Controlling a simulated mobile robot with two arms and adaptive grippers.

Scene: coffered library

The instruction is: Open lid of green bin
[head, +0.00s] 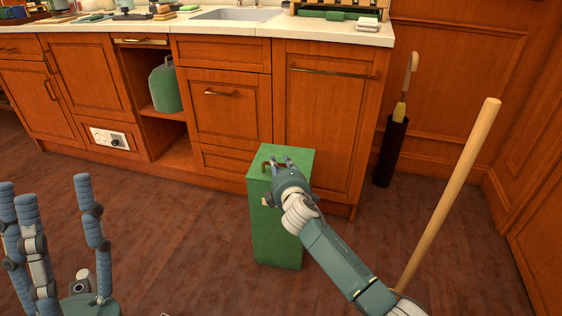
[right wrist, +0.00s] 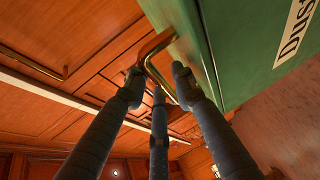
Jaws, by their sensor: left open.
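The green bin (head: 276,238) is a tall box standing on the floor in front of the cabinets. Its flat lid (head: 303,158) looks closed, and a brass handle (head: 267,168) sits on top. My right gripper (head: 281,161) is at this handle, its arm coming from the lower right. In the right wrist view the fingers (right wrist: 157,85) are around the bent brass handle (right wrist: 152,58), beside the bin's green face (right wrist: 232,50) with letters reading "Dus". Whether they press on the handle is unclear. My left gripper (head: 48,195) is open and empty at the lower left, fingers up.
Wooden cabinets (head: 325,110) stand close behind the bin, with a counter (head: 230,30) and sink above. A green canister (head: 165,86) sits in an open shelf. A black holder (head: 391,150) and a wooden pole (head: 455,185) stand right. Floor left of the bin is clear.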

